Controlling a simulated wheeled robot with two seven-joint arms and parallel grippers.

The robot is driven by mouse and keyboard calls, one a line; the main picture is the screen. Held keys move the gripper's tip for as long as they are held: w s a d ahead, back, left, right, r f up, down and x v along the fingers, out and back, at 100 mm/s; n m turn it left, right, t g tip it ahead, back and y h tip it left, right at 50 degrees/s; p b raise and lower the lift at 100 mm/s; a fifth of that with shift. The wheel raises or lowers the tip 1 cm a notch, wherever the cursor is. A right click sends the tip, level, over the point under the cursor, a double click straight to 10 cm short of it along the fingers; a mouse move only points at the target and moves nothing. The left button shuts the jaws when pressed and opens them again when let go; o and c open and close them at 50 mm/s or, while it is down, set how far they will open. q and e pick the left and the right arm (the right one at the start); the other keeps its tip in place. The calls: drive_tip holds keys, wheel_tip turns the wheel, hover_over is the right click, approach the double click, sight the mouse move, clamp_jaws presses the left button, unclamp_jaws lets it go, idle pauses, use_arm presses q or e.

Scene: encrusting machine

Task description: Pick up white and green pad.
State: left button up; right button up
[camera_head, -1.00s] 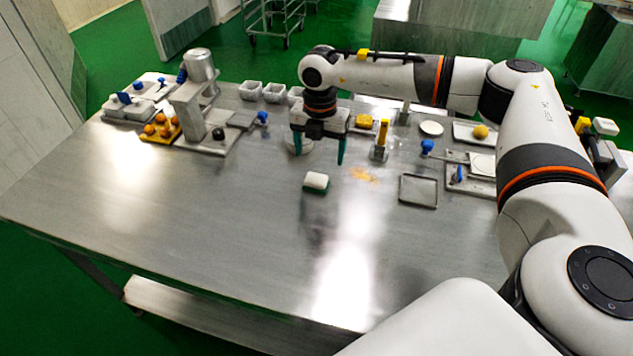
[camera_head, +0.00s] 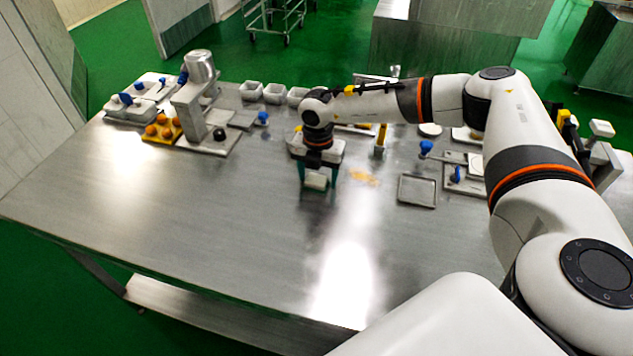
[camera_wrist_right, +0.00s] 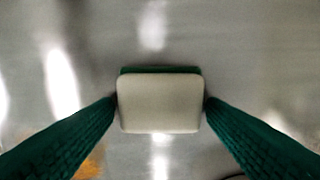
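The white and green pad (camera_head: 316,181) lies on the steel table, white side up. In the right wrist view the pad (camera_wrist_right: 160,103) is in the middle, with a green strip along its far edge. My right gripper (camera_head: 318,183) is down over it, pointing at the table. In the wrist view its two green fingers (camera_wrist_right: 161,101) meet the pad's left and right edges with no clear gap, so it looks shut on the pad. The pad shows no clear lift off the table. My left gripper is not in view.
A machine (camera_head: 203,100) and an orange-ball tray (camera_head: 161,131) stand at the left. White bins (camera_head: 274,93) are behind. A yellow-topped post (camera_head: 381,140) and an empty shallow tray (camera_head: 417,191) are to the right. The front of the table is clear.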

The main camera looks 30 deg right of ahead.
sight(318, 176)
drive_tip(key=c, duration=0.7)
drive_tip(key=shift+o, duration=0.2)
wheel_tip(318, 176, up, 10)
drive_tip(key=b, duration=0.1)
